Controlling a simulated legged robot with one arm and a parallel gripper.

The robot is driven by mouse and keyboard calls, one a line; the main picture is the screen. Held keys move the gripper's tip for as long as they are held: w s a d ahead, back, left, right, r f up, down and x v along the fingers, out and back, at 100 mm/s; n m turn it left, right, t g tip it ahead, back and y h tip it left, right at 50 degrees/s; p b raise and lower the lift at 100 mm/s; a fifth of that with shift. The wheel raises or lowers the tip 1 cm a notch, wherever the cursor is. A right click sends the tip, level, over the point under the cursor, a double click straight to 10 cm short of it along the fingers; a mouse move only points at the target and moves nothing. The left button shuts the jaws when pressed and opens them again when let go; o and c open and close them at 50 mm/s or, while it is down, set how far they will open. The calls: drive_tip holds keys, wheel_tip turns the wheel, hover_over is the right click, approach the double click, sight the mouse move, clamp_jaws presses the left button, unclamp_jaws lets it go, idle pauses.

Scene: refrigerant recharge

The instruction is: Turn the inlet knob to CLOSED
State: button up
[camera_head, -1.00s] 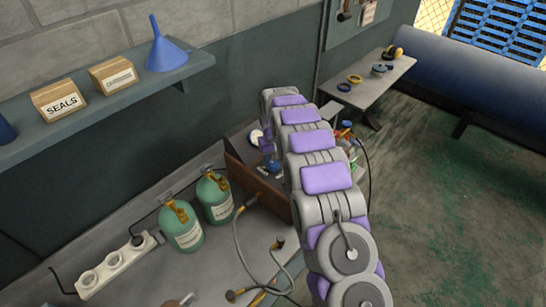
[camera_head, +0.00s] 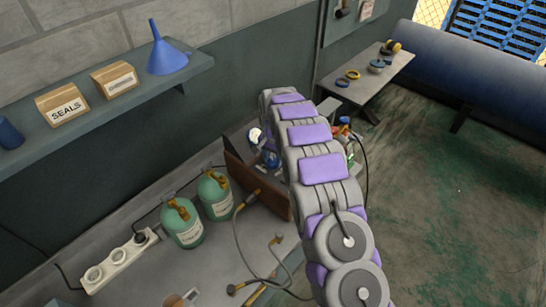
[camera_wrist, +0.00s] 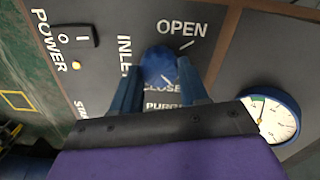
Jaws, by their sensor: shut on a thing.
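The blue inlet knob (camera_wrist: 160,66) is on the dark panel (camera_wrist: 225,45) in the wrist view, between the words INLET, OPEN and CLOSED. My gripper (camera_wrist: 160,85) has its two blue fingers on either side of the knob and is shut on it. The fingers and the gripper body hide part of the knob and some lettering below it. I cannot tell exactly which mark the knob points to. In the head view my arm hides the gripper, and the brown-sided machine (camera_head: 255,185) shows only in part.
A power switch (camera_wrist: 66,36) with a lit orange lamp and a round gauge (camera_wrist: 271,117) flank the knob. The floor at right is open.

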sight(272, 160)
drive_tip(key=shift+a+m, duration=0.1)
drive_tip(key=shift+m, duration=0.4)
drive_tip(key=o, duration=1.1)
drive_tip(key=shift+a, duration=0.1)
drive_tip(key=shift+c, duration=0.2)
drive_tip(key=shift+r, duration=0.1)
drive_tip(key=shift+r, duration=0.25)
wheel_tip(272, 160, up, 17)
drive_tip(key=shift+f+p, duration=0.2)
drive_tip(key=shift+p, duration=0.25)
